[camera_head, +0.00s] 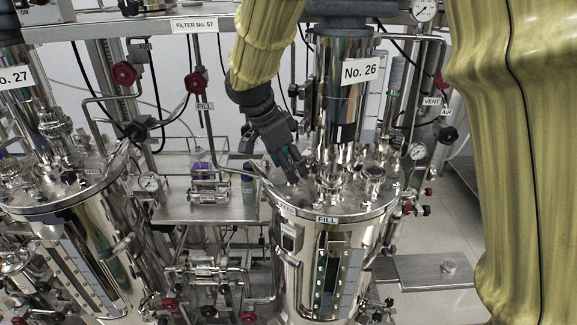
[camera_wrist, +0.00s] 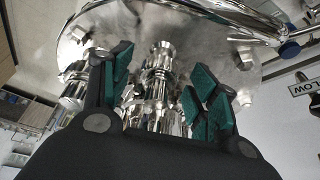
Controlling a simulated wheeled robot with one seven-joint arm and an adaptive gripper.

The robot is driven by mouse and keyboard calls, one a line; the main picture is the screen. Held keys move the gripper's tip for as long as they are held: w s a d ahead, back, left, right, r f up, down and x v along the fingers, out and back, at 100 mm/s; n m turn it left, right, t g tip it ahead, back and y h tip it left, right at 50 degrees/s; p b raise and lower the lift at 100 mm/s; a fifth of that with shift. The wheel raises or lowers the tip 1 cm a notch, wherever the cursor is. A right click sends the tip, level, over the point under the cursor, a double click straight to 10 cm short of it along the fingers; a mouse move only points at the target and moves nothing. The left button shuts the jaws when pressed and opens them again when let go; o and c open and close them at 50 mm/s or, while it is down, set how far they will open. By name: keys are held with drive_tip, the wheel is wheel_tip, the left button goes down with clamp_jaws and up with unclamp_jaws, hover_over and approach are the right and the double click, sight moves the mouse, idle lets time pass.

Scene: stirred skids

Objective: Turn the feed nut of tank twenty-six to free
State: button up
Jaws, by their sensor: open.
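Tank twenty-six (camera_head: 338,225) is the steel vessel under the "No. 26" sign (camera_head: 365,70) in the head view. Its lid carries several shiny fittings, and a small tag (camera_head: 287,211), too small to read surely, sits at the lid's left front. My gripper (camera_head: 292,172) points down over the left part of this lid. In the wrist view my gripper (camera_wrist: 165,66) is open, its green-padded fingers apart. A ribbed metal fitting (camera_wrist: 160,58) shows between them, beyond the fingertips; I cannot tell whether it is the feed nut. I see no contact.
Tank No. 27 (camera_head: 85,240) stands at the left. Filter No. 57 (camera_head: 195,26) pipework with red-handled valves lies between the tanks. A tall column rises from the lid right beside my gripper. A pipe (camera_wrist: 230,38) crosses the lid in the wrist view.

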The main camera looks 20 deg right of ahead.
drive_tip(key=c, duration=1)
